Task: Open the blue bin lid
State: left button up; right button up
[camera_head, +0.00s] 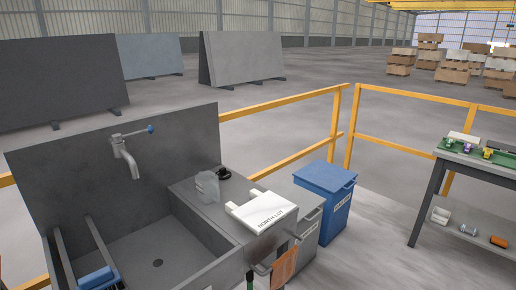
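The blue bin (319,212) stands on the floor right of the sink unit, in front of the yellow railing. Its blue lid (325,177) lies flat over the top and looks shut. A bar-like handle shows along the lid's right edge, and a pale label is on the bin's front. Neither of my grippers is in view.
A grey bin or cabinet (309,222) stands directly left of the blue bin. A white item marked "NORTH LOT" (262,211), a clear jug (207,187) and an orange cloth (285,268) are by the sink (150,240). Floor is clear between the blue bin and the workbench (480,166).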

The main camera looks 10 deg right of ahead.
aim_at(331, 178)
jog(key=i+l, duration=0.15)
jog(key=l, duration=0.25)
jog(key=i+l, duration=0.15)
jog(key=l, duration=0.25)
jog(key=i+l, duration=0.15)
jog(key=l, duration=0.25)
jog(key=i+l, duration=0.15)
jog(key=l, duration=0.25)
